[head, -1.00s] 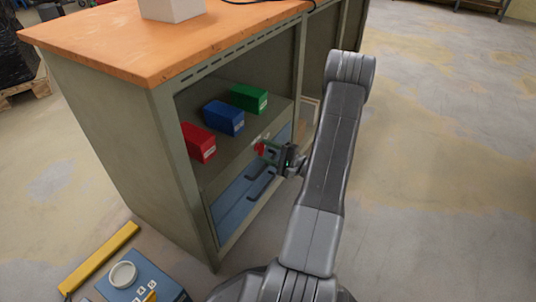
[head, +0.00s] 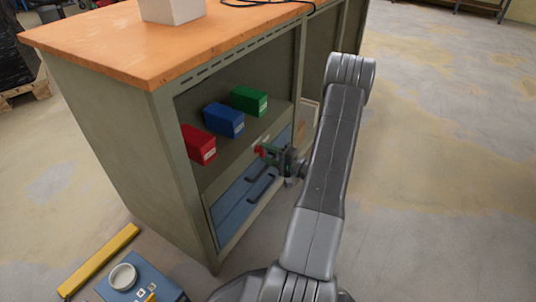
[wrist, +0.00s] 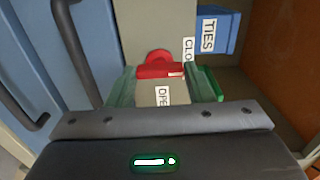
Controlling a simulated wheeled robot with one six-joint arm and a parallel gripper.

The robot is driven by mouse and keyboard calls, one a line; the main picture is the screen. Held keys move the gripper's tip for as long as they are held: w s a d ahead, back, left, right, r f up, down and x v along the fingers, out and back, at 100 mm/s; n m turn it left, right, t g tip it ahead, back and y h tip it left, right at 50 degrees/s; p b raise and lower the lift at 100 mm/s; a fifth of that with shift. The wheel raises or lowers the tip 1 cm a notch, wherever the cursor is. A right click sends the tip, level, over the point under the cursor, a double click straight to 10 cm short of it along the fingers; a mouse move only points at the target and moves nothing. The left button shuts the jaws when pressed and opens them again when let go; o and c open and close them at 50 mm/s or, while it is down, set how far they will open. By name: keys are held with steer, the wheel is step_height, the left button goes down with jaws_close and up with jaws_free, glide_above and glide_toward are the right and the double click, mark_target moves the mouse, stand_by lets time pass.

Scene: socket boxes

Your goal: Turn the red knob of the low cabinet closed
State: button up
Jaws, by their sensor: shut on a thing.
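The red knob (wrist: 160,70) sits on the front of the low cabinet (head: 190,225), just below the shelf with bins. My gripper (wrist: 165,82) is shut on it, with a green finger at each end of its red bar. In the head view the red knob (head: 259,150) shows at the tips of my gripper (head: 266,153). A pale mark on the bar lies at its right part, between a label reading "OPE" (wrist: 163,96) and a partly hidden label reading "CLO" (wrist: 188,50). The wrist housing hides the area below the knob.
Red (head: 198,145), blue (head: 224,119) and green (head: 249,100) bins stand on the shelf. Blue drawers with dark handles (head: 262,186) lie below. A blue box (head: 140,280) and yellow bar (head: 98,262) are on the floor at left. Floor to the right is open.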

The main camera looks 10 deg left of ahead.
steer(key=o, duration=1)
steer(key=shift+d, duration=0.1)
steer(key=p+v, duration=0.3)
steer(key=v, duration=1)
steer(key=shift+s+d+p, duration=0.15)
steer(key=shift+d+p, duration=0.15)
steer(key=b+x, duration=0.3)
steer(key=x, duration=1.1)
steer(key=shift+b, duration=0.3)
steer(key=shift+d, duration=0.15)
